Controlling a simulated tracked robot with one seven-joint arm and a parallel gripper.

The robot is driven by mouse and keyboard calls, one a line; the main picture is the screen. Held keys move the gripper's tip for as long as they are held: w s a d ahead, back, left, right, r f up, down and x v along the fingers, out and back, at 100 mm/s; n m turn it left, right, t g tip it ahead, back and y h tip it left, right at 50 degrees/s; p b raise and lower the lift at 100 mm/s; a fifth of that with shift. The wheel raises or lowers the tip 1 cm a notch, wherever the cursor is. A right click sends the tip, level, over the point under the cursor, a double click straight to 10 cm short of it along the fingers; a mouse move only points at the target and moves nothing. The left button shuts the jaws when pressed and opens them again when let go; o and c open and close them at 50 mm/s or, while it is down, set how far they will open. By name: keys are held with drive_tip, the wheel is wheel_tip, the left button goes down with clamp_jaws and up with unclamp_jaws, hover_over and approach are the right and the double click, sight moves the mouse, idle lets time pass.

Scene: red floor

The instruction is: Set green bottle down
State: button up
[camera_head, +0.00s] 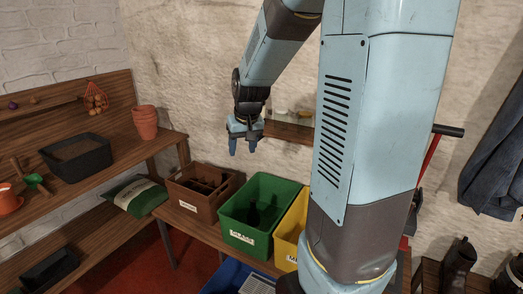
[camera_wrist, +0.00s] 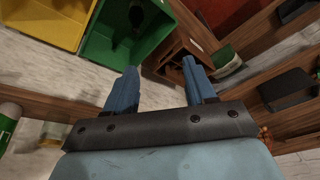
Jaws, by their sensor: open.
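A dark green bottle (camera_head: 253,216) is inside the green bin (camera_head: 227,227), partly hidden by the bin's walls. The bottle also shows as a dark shape (camera_wrist: 137,17) in the green bin (camera_wrist: 97,48) in the wrist view. My gripper (camera_head: 242,148) is open and empty, well above and behind the bins and apart from the bottle. In the wrist view its two blue fingers (camera_wrist: 161,72) are spread with nothing between them.
A brown divided crate (camera_head: 186,199) stands left of the green bin, and a yellow bin (camera_head: 284,250) stands right. A wooden bench at left holds a black tray (camera_head: 77,163) and stacked pots (camera_head: 144,123).

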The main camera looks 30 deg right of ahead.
drive_tip(key=s+a+r, duration=0.1)
drive_tip(key=s+r, duration=0.2)
drive_tip(key=s, duration=0.4)
drive_tip(key=s+a+r+t, duration=0.1)
drive_tip(key=s+r, duration=0.3)
drive_tip(key=s, duration=0.4)
drive_tip(key=s+a+r+n+t, duration=0.1)
drive_tip(key=s+a+r, duration=0.2)
drive_tip(key=s, duration=0.4)
drive_tip(key=shift+s+r, duration=0.15)
drive_tip(key=shift+s, duration=0.1)
